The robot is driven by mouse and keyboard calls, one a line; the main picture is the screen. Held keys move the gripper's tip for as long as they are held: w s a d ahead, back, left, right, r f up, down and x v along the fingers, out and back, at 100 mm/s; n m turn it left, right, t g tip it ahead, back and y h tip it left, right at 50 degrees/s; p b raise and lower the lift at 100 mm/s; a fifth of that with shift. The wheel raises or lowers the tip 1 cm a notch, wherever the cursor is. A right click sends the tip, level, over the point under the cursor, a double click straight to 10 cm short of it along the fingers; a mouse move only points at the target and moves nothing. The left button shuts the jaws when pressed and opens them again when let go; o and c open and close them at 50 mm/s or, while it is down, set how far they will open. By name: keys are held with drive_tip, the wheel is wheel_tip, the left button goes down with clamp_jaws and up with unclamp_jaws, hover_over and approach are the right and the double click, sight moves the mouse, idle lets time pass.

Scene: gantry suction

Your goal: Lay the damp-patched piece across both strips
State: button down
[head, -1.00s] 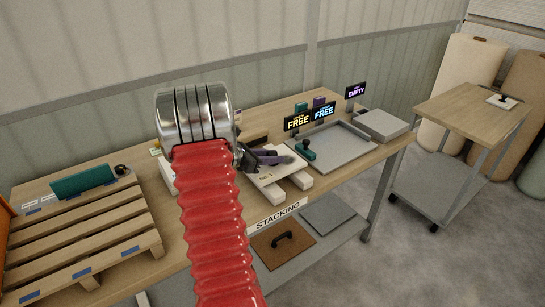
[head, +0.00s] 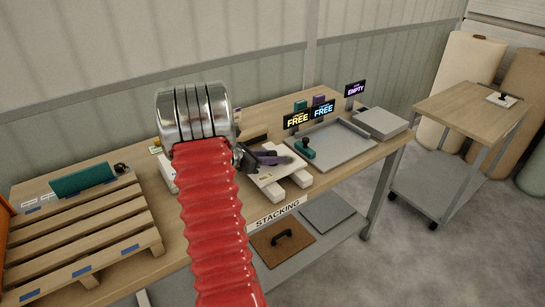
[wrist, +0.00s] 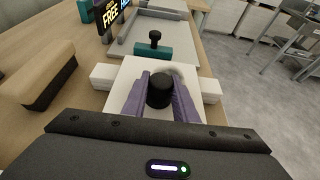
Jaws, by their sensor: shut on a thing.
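The damp-patched piece is a thin white plate with a faint greyish patch and a black knob (wrist: 159,90). In the wrist view the plate (wrist: 124,74) is seen from above. My gripper (wrist: 160,98) has purple fingers shut on the knob. One white strip shows under the plate as two ends, left (wrist: 112,76) and right (wrist: 211,90). In the head view the front ends of both strips, left (head: 271,190) and right (head: 299,178), stick out past the plate. The plate is over the strips; I cannot tell if it touches them. My arm hides part of it.
A slatted pallet (head: 82,233) fills the left of the bench. A black-and-tan block (wrist: 40,76) is left of the plate.

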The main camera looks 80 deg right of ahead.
drive_tip(key=c, duration=1.3)
unclamp_jaws()
drive_tip(key=shift+c, duration=0.2)
drive_tip(key=v, duration=1.4)
drive_tip(key=shift+s, duration=0.1)
